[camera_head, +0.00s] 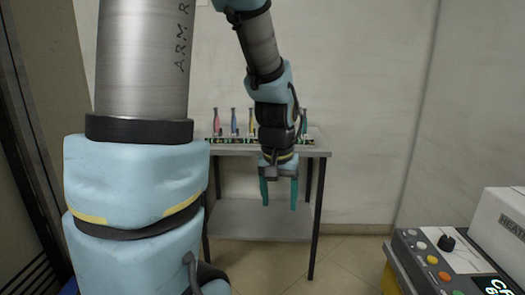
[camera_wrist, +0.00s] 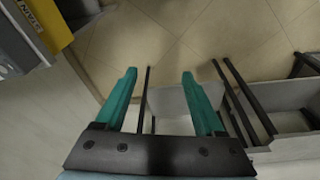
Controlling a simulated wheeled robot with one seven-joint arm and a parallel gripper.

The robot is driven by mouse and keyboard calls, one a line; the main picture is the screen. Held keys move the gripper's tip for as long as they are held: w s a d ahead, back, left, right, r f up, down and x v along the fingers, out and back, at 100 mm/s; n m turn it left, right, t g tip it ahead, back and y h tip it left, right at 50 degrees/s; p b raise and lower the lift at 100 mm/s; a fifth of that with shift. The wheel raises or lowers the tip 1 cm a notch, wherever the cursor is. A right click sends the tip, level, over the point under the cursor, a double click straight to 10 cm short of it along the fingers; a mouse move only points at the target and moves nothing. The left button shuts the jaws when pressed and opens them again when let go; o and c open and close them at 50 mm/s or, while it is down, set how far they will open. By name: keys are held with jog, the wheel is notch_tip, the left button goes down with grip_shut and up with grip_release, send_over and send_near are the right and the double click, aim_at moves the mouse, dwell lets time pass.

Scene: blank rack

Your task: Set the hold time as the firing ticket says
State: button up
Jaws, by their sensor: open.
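A grey control panel (camera_head: 412,250) stands at the lower right in the head view. It carries a black knob (camera_head: 446,243), several coloured buttons and a dark display (camera_head: 497,287) with pale green characters, cut off by the frame edge. A white box (camera_head: 502,222) with a partly visible label beginning "HEAT" is behind the panel. My gripper (camera_head: 279,202) points down with its teal fingers apart and empty, in front of the table and well left of the panel. It also shows open in the wrist view (camera_wrist: 159,76). I cannot make out a firing ticket in either view.
A grey table (camera_head: 318,152) with a lower shelf (camera_head: 240,222) stands at the back, holding a rack of several coloured upright items (camera_head: 234,122). Open floor (camera_head: 350,262) lies between table and panel. A yellow part (camera_wrist: 45,20) with lettering shows at the wrist view's top left.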

jog(key=s+a+f+n, duration=0.1)
jog(key=s+a, duration=0.3)
jog(key=a, duration=0.6)
jog(key=shift+s+a+f+n+g, duration=0.2)
jog(key=shift+a+n+g, duration=0.15)
jog(key=shift+n, duration=0.25)
